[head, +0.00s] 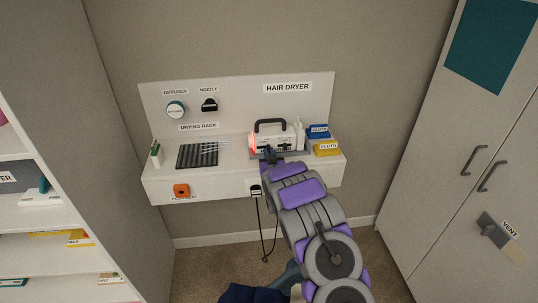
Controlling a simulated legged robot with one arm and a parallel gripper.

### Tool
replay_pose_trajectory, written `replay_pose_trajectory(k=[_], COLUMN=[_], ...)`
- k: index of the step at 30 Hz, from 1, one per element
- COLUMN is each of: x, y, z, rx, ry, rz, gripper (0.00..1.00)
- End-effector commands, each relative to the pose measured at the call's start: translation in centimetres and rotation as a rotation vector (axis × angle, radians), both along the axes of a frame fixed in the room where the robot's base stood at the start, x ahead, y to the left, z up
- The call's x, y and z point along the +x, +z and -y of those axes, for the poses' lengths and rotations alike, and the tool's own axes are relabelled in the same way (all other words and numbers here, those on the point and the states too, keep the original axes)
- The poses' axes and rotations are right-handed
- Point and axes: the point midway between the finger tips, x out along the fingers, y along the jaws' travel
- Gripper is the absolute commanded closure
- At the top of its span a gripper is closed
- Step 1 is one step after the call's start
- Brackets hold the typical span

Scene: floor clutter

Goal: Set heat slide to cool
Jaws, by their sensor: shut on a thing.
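The hair dryer (284,141) is a white unit with a dark top handle, on the right part of the white wall shelf. A pinkish-red glow shows at its left end. My gripper (270,155) reaches up from below and meets the lower left front of the dryer. It is shut on a small part there, which looks like the heat slide. The fingertips and my arm hide most of that part, so the slide's setting cannot be read.
A cabinet (462,135) stands right, open shelves left.

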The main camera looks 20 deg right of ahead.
Motion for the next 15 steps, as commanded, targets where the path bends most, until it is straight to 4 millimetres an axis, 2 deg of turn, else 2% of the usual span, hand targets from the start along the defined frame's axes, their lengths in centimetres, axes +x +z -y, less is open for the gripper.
replay_pose_trajectory(k=[4,11,15], x=[0.1,1.1,1.2], y=[0.0,0.1,0.1], z=[-0.4,-3.5,-4.3], rx=[0.000,0.000,0.000], ry=[0.001,0.005,0.001], rz=[0.000,0.001,0.001], gripper=[1.00,1.00,1.00])
